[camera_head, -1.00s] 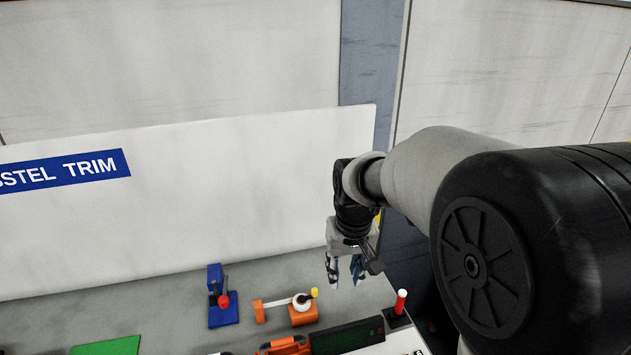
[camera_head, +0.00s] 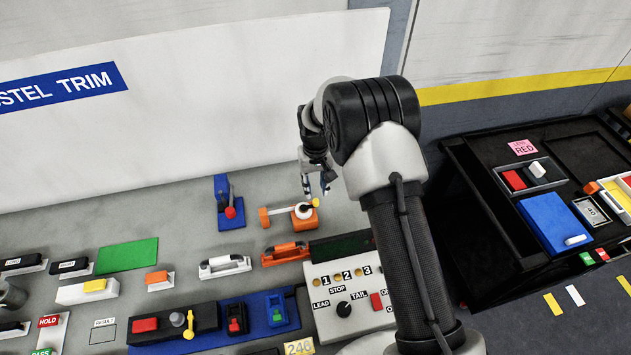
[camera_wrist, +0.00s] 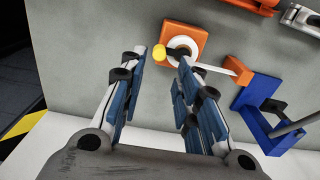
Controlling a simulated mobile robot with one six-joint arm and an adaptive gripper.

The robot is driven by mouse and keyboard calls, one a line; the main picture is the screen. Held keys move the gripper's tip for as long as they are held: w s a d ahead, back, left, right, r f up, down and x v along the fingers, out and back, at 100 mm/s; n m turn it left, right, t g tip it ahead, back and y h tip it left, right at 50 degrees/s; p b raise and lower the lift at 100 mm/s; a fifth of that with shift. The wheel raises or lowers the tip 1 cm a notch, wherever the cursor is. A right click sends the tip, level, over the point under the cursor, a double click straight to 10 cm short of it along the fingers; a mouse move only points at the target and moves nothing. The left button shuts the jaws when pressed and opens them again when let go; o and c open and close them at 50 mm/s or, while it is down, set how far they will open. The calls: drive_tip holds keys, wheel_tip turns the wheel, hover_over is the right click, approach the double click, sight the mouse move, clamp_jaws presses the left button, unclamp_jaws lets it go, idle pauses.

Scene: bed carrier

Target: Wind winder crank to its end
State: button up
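The winder is an orange block (camera_head: 305,217) with a white round hub on top, at the back of the grey bench. A crank with a yellow knob (camera_head: 316,202) points to the hub's right. In the wrist view the winder (camera_wrist: 196,38) is ahead of my gripper (camera_wrist: 163,58), and the yellow knob (camera_wrist: 159,53) appears between the two fingertips. My gripper (camera_head: 315,190) is open, with its blue-padded fingers apart, pointing down just above the knob. I cannot tell whether the fingertips are down at knob height. An orange-ended bar (camera_head: 265,217) extends left from the winder.
A blue bracket with a red knob (camera_head: 230,212) stands left of the winder. An orange handle (camera_head: 285,252), a white handle (camera_head: 224,265) and a numbered control panel (camera_head: 340,295) lie nearer. A white upright board (camera_head: 200,130) stands behind.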

sight(316, 200)
drive_tip(key=shift+f+b, duration=1.95)
drive_tip(key=shift+f, duration=1.2)
drive_tip(key=c, duration=0.6)
